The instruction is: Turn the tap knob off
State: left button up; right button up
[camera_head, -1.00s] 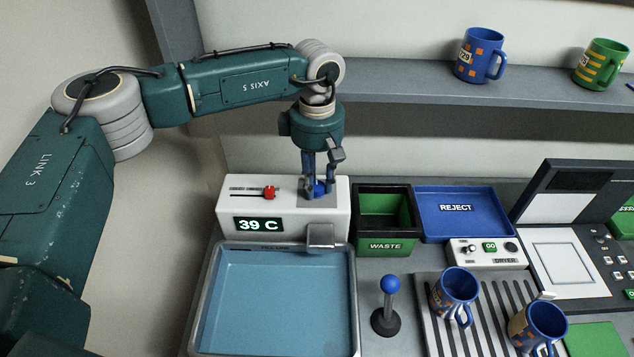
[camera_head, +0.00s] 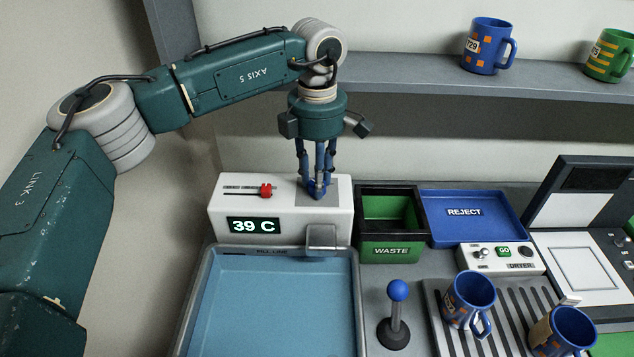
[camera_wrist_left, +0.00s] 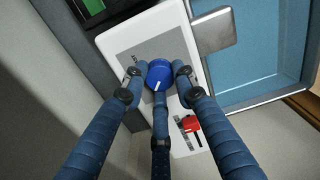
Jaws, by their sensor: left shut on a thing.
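The blue tap knob (camera_wrist_left: 159,75) sits on the grey plate on top of the white tap unit (camera_head: 235,208); a white mark shows on its top. My left gripper (camera_head: 317,190) points straight down with its fingers closed around the knob. In the left wrist view the blue fingers of the left gripper (camera_wrist_left: 158,82) meet at the knob's sides. In the head view the fingers mostly hide the knob. The metal spout (camera_head: 322,238) hangs over the basin (camera_head: 270,300), which shows blue water. My right gripper is not in view.
The unit carries a red slider (camera_head: 266,190) and a display reading 39 C (camera_head: 254,226). To the right are a waste bin (camera_head: 390,251), a blue reject tray (camera_head: 464,212), a dryer panel (camera_head: 500,260) and a blue-topped lever (camera_head: 397,290). Mugs stand on the rack and shelf.

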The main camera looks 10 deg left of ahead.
pick_arm(q)
jog(key=shift+r+n, duration=0.1)
jog(key=shift+n, duration=0.4)
jog(key=o, duration=1.2)
jog(key=shift+c, duration=0.2)
notch_tip(320, 180, up, 12)
